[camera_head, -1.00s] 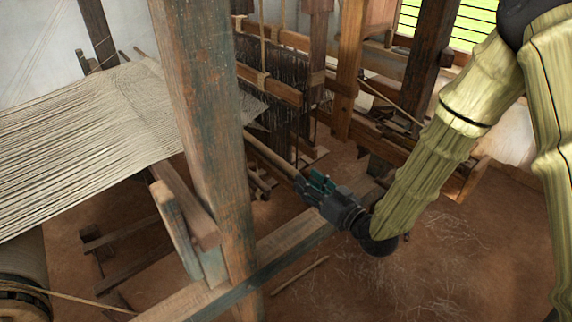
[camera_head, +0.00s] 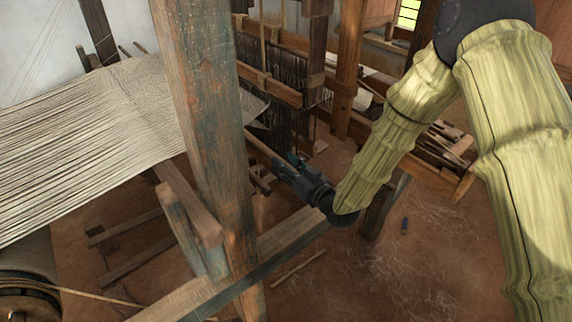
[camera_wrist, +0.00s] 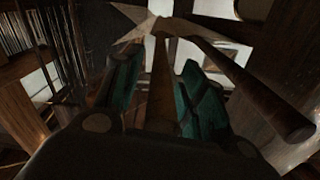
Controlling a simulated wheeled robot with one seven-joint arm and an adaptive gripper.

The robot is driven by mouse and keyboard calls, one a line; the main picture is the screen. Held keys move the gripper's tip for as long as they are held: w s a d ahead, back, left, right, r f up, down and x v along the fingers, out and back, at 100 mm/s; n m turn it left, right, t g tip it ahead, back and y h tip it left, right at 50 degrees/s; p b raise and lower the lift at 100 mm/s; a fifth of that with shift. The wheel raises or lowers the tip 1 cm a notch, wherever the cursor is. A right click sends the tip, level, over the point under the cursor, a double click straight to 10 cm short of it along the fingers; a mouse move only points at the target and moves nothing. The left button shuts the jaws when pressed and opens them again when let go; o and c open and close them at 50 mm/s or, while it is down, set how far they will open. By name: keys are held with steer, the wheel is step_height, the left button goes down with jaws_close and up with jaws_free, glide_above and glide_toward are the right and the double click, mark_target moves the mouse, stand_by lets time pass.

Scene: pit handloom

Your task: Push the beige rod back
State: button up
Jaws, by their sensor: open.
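The beige rod (camera_head: 258,147) shows in the head view as a short brown-beige length between the thick wooden post and my gripper (camera_head: 290,170). In the wrist view the rod (camera_wrist: 162,85) runs away from me between the two teal-padded fingers (camera_wrist: 160,75), which stand apart on either side of it. My gripper is open, and I cannot tell whether a finger touches the rod. The near end of the rod is hidden by the gripper body, and its far part is hidden behind the post in the head view.
A thick upright post (camera_head: 205,130) stands just left of my gripper. A low wooden beam (camera_head: 290,240) crosses below it. Striped cloth (camera_head: 80,135) is stretched at left. A second, darker rod (camera_wrist: 255,90) slants at right in the wrist view. Earthen floor at right is mostly clear.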

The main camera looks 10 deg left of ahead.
jaws_close()
steer(key=shift+s+a+b, duration=0.7)
steer(key=shift+s+a, duration=0.15)
steer(key=shift+s, duration=0.2)
jaws_free()
steer(key=shift+d, duration=0.1)
